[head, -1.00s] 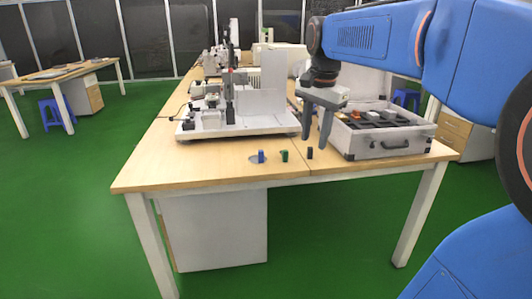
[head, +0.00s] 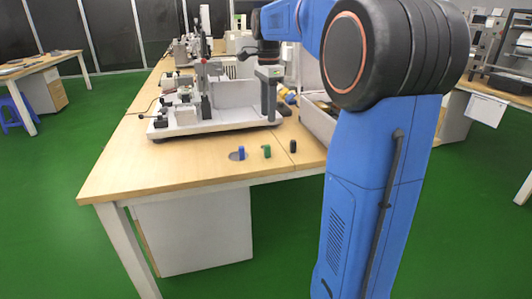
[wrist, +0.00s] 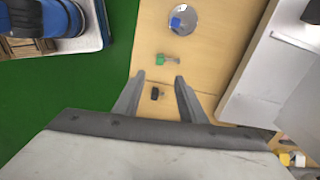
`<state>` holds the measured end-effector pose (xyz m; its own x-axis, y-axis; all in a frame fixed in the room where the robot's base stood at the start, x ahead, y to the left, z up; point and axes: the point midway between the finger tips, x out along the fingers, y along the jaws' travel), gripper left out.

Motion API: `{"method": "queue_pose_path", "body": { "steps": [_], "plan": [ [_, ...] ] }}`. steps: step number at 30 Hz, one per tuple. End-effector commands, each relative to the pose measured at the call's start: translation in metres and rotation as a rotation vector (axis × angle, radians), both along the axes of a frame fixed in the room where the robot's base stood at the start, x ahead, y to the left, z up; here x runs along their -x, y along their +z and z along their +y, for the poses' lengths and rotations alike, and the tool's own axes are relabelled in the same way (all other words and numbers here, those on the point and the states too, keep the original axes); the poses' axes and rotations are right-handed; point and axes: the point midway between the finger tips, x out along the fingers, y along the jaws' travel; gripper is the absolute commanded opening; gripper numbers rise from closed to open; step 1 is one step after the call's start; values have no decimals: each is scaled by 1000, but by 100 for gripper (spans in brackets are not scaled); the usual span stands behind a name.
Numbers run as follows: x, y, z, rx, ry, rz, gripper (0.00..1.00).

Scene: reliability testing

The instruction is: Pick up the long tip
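Three small upright pieces stand near the table's front edge. A blue one (head: 241,153) is on a round silver disc (head: 233,157), a green one (head: 267,151) is beside it, and a black one (head: 293,146) is to the right. I cannot tell which is the long tip. My gripper (head: 270,119) points down above the table. In the wrist view my gripper (wrist: 160,75) is open and empty. The black piece (wrist: 155,93) appears between its fingers, below them. The green piece (wrist: 166,58) and blue piece (wrist: 176,22) lie beyond the fingertips.
A white instrument (head: 215,120) stands behind the pieces, close to my gripper. An open case (head: 317,122) is at the right, partly hidden by my arm. Yellow items (wrist: 292,159) are at the wrist view's lower right. The table's front left (head: 150,172) is clear.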

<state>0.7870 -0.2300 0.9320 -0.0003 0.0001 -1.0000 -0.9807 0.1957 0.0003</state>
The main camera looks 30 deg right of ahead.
Motion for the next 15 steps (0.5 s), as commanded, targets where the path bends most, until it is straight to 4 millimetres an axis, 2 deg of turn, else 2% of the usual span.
{"method": "queue_pose_path", "body": {
  "steps": [3,9,15],
  "plan": [
    [1,-22,0,0,0,2,38],
    [0,-52,0,0,1,1,38],
    [0,-65,0,0,1,0,38]
  ]
}}
